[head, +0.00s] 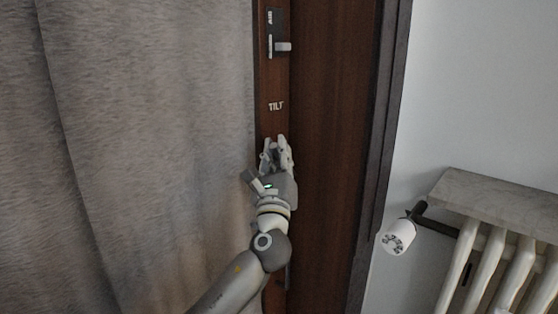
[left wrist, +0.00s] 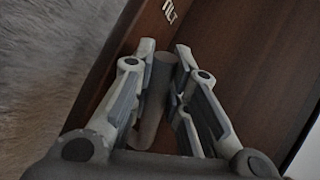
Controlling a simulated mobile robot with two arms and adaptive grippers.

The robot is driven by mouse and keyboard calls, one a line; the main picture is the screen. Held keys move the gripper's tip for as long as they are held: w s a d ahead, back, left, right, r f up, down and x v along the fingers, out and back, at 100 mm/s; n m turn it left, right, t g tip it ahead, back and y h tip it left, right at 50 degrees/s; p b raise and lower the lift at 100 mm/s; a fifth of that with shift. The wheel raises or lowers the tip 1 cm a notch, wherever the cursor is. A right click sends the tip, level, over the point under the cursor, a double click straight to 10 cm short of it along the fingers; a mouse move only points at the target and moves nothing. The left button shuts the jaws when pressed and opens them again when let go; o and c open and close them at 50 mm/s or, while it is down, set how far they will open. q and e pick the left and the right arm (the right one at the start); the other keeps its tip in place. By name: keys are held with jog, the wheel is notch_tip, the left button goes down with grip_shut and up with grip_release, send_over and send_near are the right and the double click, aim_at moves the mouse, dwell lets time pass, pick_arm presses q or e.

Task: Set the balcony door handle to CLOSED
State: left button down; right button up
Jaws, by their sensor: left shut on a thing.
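The balcony door (head: 330,120) is dark brown wood, with a lettered TILT mark (head: 276,106) on its narrow stile. The same lettering shows at the top of the left wrist view (left wrist: 170,11). My left gripper (head: 277,145) is on the stile just below that mark. In the left wrist view, its two fingers (left wrist: 164,50) are closed around a grey, rounded bar, the door handle (left wrist: 154,105). The gripper hides the handle in the head view. No CLOSED mark is visible. My right gripper is out of view.
A small latch with a lever (head: 283,46) sits higher on the stile, below an AIR mark (head: 270,17). A grey curtain (head: 130,130) hangs close on the left. A radiator (head: 500,265) with a white valve knob (head: 397,237) stands at right.

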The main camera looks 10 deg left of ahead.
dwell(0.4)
pick_arm(q)
jog(key=c, duration=1.4)
grip_release()
jog(key=v, duration=1.2)
